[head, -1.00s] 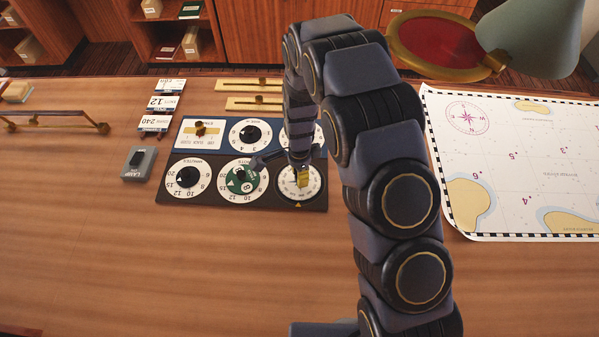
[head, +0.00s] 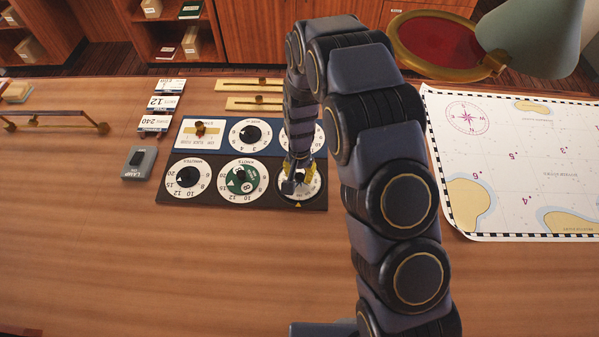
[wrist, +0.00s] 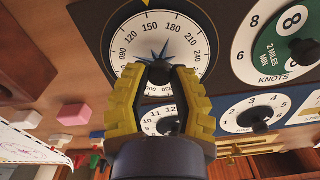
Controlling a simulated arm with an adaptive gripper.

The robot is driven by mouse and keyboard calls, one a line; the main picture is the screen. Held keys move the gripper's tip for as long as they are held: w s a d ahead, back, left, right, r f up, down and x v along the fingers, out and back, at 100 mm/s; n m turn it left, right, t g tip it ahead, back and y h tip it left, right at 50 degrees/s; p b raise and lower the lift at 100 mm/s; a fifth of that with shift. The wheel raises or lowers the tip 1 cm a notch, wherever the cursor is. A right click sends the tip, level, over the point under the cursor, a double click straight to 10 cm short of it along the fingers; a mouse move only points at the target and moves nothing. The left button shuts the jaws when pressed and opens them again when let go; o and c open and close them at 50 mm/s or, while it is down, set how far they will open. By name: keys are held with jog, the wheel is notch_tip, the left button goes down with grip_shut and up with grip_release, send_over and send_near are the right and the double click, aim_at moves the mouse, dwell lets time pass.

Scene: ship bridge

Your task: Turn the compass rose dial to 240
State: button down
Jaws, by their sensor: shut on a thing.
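The compass rose dial (head: 313,193) is a white numbered disc at the near right corner of the dark panel. In the wrist view the dial (wrist: 128,48) shows numbers from 090 to 240 around its upper edge. The 150 is nearest the gold marker at the top. A dark blue star-shaped knob (wrist: 160,54) stands at its centre. My gripper (wrist: 160,72) has its yellow ribbed fingers closed on the knob from both sides. In the head view my gripper (head: 300,176) covers much of the dial, and its numbers are unreadable there.
The green-centred knots dial (head: 229,188) and the minutes dial (head: 178,182) lie to the left. A blue panel (head: 219,132) with more dials adjoins behind. A chart (head: 520,150) lies right.

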aim_at(300, 175)
jog(key=n, duration=0.4)
jog(key=shift+n, duration=1.9)
jog(key=c, duration=0.8)
grip_release()
notch_tip(300, 175, up, 12)
